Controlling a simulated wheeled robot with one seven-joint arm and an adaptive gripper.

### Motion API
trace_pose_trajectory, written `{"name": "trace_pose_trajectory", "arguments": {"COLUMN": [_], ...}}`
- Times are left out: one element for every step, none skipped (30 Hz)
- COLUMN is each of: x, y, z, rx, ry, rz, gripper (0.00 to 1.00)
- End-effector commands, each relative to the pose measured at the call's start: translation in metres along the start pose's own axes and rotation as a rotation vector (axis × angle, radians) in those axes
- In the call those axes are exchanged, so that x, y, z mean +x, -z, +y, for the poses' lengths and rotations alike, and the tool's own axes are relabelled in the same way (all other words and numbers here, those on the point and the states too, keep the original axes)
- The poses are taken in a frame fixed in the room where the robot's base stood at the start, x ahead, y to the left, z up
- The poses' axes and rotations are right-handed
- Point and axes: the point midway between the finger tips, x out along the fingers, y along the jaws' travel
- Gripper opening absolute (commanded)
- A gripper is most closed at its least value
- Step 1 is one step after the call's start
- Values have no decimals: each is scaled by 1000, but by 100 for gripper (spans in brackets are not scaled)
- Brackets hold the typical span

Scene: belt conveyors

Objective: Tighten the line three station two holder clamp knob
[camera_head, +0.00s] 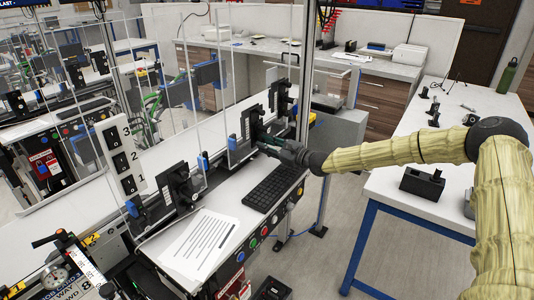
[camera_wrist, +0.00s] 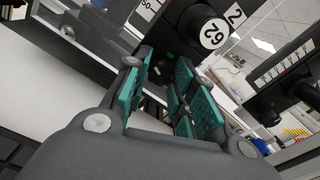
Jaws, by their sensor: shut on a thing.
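My gripper (camera_head: 268,146) reaches in from the right to a black holder (camera_head: 250,124) on the white bench. In the wrist view its teal-padded fingers (camera_wrist: 165,92) are shut on the clamp knob, which the fingers mostly hide. I cannot tell how tight the knob is.
A black keyboard (camera_head: 272,189) and a printed sheet (camera_head: 201,244) lie on the bench below my gripper. Another black holder (camera_head: 179,186) stands to the left. Clear panels and a metal post (camera_head: 305,70) stand close to my gripper.

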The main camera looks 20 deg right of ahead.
Motion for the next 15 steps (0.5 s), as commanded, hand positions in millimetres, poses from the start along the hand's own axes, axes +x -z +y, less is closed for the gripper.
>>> {"name": "trace_pose_trajectory", "arguments": {"x": [0,0,0,0,0,0,0,0,0,0,0,0,0,0,0], "y": [4,4,4,4,4,4,3,3,2,2,2,2,2,2,2], "z": [1,1,1,1,1,0,0,0,0,0,0,0,0,0,0], "rx": [41,69,107,136,164,202,230,258,297,325,354,392,421,449,487], "ry": [2,2,2,2,2,2,2,2,2,2,2,2,2,2,2], "rz": [-2,-2,-3,-2,-2,-2,-2,-3,-3,-3,-3,-3,-3,-3,-3], "gripper": [2,2,2,2,2,2,2,2,2,2,2,2,2,2,2]}}
